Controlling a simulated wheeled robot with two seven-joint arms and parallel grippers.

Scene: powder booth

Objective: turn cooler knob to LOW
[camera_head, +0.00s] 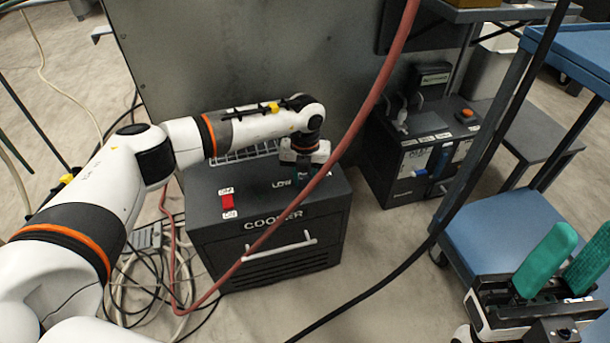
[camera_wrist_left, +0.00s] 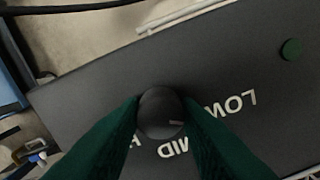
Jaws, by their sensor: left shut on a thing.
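The dark cooler (camera_head: 222,256) stands on the floor with COOLER and LOW lettered on its top and front. Its round black knob (camera_wrist_left: 160,108) shows in the left wrist view, with LOW (camera_wrist_left: 230,103) to its right, MID (camera_wrist_left: 172,148) below, and a third label mostly hidden by a finger. A short pale mark on the knob points right, between MID and LOW. My left gripper (camera_head: 303,180) reaches down onto the cooler top; its green fingers are shut on the knob from both sides. My right gripper (camera_head: 585,248) is at lower right, fingers apart and empty.
A red hose (camera_head: 345,135) and a black cable (camera_head: 378,290) cross in front. Cables lie on the floor at left. A second dark unit (camera_head: 400,190) and a blue cart (camera_head: 485,235) stand right.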

